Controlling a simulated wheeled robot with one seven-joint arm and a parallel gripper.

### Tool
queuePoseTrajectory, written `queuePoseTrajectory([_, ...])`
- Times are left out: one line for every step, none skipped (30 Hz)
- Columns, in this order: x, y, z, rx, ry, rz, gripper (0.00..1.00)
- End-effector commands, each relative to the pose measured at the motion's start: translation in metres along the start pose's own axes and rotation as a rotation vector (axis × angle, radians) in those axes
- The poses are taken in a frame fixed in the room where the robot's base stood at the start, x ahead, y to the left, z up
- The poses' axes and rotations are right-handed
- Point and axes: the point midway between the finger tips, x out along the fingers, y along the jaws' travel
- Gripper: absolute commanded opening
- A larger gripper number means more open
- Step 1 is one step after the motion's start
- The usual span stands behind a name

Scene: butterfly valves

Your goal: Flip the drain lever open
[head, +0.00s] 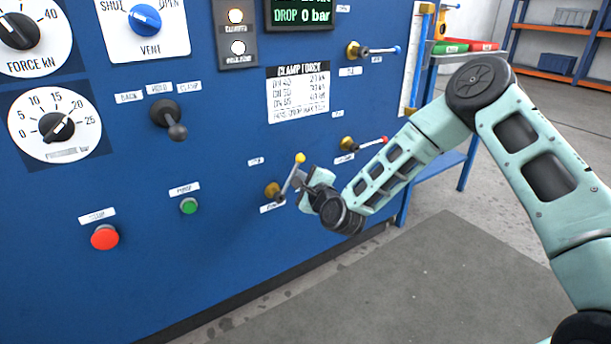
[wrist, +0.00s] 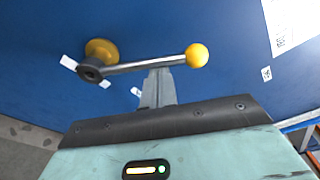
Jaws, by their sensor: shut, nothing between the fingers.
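A lever with a yellow ball knob (head: 300,158) stands out from a brass hub (head: 273,190) low on the blue panel. Its rod slants upward and a little right in the head view. The labels beside it are too small to read. In the wrist view the lever's yellow knob (wrist: 197,55) is at right and its hub (wrist: 100,50) at left, with the rod lying across the picture. My gripper (head: 301,178) is shut and empty beside the rod. Its fingertips (wrist: 160,74) meet the rod about midway in the wrist view; whether they press on it I cannot tell.
A red-tipped lever (head: 370,143) and a blue-tipped lever (head: 378,50) sit higher on the panel. A black selector handle (head: 172,122), a green button (head: 189,206) and a red button (head: 104,237) are to the left. A grey mat (head: 420,290) lies on the clear floor.

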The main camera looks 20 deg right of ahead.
Motion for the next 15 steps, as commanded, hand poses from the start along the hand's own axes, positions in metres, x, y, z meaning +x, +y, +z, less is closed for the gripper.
queuePoseTrajectory([-0.001,-0.002,0.008,-0.045,-0.005,-0.004,0.00])
queuePoseTrajectory([-0.001,-0.003,0.010,-0.073,-0.005,-0.009,0.00])
queuePoseTrajectory([-0.002,-0.003,0.013,-0.111,-0.005,-0.014,0.00])
queuePoseTrajectory([-0.002,-0.003,0.015,-0.138,-0.005,-0.017,0.00])
queuePoseTrajectory([-0.002,-0.003,0.017,-0.164,-0.005,-0.021,0.00])
queuePoseTrajectory([-0.003,-0.003,0.020,-0.198,-0.005,-0.027,0.00])
queuePoseTrajectory([-0.003,-0.002,0.022,-0.224,-0.005,-0.030,0.00])
queuePoseTrajectory([-0.003,-0.002,0.024,-0.249,-0.005,-0.033,0.00])
queuePoseTrajectory([-0.004,-0.002,0.026,-0.281,-0.005,-0.038,0.00])
queuePoseTrajectory([-0.004,-0.002,0.028,-0.303,-0.005,-0.042,0.00])
queuePoseTrajectory([-0.004,-0.001,0.030,-0.325,-0.005,-0.045,0.00])
queuePoseTrajectory([-0.004,-0.001,0.032,-0.353,-0.005,-0.048,0.00])
queuePoseTrajectory([-0.005,-0.001,0.033,-0.373,-0.005,-0.051,0.00])
queuePoseTrajectory([-0.005,0.000,0.035,-0.391,-0.005,-0.054,0.00])
queuePoseTrajectory([-0.005,0.000,0.036,-0.414,-0.004,-0.058,0.00])
